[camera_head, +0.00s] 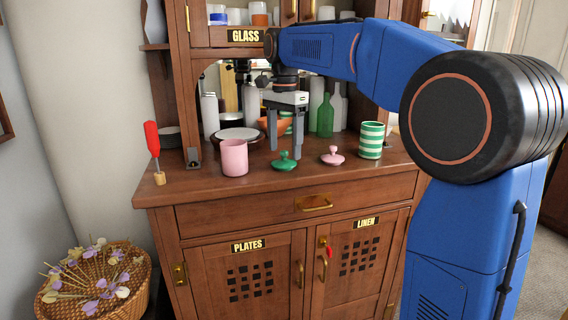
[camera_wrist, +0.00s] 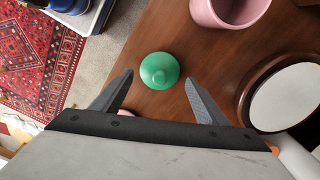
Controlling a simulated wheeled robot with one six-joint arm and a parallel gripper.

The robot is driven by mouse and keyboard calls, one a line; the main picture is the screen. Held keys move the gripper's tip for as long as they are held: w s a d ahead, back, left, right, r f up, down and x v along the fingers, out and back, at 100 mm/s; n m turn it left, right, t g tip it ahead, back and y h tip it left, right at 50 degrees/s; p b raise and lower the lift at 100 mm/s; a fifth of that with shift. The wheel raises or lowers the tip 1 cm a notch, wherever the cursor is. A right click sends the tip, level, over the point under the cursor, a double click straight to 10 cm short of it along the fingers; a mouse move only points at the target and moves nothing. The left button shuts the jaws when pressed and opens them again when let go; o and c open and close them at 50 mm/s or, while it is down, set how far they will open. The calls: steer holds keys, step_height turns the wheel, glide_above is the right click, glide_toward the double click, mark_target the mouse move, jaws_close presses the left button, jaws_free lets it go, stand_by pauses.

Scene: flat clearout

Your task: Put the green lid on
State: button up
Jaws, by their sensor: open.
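The green lid (camera_head: 284,161) with a round knob lies on the wooden sideboard top, near its front edge. In the wrist view the green lid (camera_wrist: 160,70) shows from above, ahead of and between the two fingers. My gripper (camera_head: 285,150) is open and empty, pointing down just above and behind the lid; it also shows in the wrist view (camera_wrist: 158,92). A green-and-white striped canister (camera_head: 371,140) stands at the right of the sideboard; its inside is hidden. A pink canister (camera_head: 234,158) stands left of the lid. A pink lid (camera_head: 332,156) lies right of the green one.
A mirror-like round tray or plate (camera_head: 236,134) stands behind the pink canister. Green bottles (camera_head: 325,116) and white ones stand at the back. A red-handled tool (camera_head: 153,142) stands at the left end. A flower basket (camera_head: 95,283) is on the floor.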

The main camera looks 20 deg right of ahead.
mark_target(284, 161)
steer(key=shift+s+a+f, duration=0.1)
steer(key=shift+f, duration=1.65)
steer(key=c, duration=0.8)
steer(key=shift+c, duration=0.2)
